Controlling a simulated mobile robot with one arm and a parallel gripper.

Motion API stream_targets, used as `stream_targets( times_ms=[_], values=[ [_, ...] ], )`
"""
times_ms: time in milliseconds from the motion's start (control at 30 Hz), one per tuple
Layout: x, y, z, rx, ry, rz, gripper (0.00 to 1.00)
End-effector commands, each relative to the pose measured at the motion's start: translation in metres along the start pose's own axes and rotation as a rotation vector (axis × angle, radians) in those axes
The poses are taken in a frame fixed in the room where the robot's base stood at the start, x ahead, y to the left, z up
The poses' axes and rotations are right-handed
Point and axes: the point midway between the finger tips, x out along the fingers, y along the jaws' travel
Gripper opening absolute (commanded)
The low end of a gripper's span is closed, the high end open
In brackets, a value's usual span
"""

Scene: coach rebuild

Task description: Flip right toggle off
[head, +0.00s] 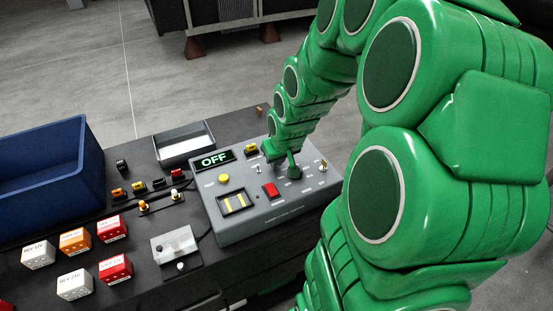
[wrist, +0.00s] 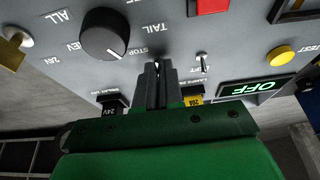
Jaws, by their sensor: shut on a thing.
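The grey control panel (head: 270,215) stands on the dark bench, and its display (head: 215,158) reads OFF in green. My gripper (head: 293,172) is down at the panel's upper right part. In the wrist view my gripper (wrist: 158,72) points at the panel face, its fingers shut on a thin metal lever, the right toggle (wrist: 157,66). The fingers hide most of it, so its tilt cannot be told. The left toggle (wrist: 204,62) stands free beside the fingers. The display in the wrist view (wrist: 262,86) also reads OFF, upside down.
A black rotary knob (wrist: 104,34) is close beside the fingers. A yellow connector (wrist: 194,98) and a dark 24V connector (wrist: 110,104) flank them. A red button (head: 270,190) and yellow button (head: 224,179) are on the panel. A blue bin (head: 50,180) stands left.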

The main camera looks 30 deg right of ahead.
Motion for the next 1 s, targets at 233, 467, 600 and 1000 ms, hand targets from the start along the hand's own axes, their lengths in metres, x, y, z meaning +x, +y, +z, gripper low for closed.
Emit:
stream_targets(
  times_ms=[233,467,600,1000],
  values=[
    [0.0008,-0.0002,0.001,0.0,-0.003,-0.001,0.0],
    [0.0006,-0.0002,0.0008,0.0,-0.003,-0.001,0.32],
    [0.0004,-0.0002,0.0006,0.0,-0.002,-0.001,0.32],
    [-0.0091,0.0,0.0,0.0,-0.001,0.0,0.32]
  ],
)
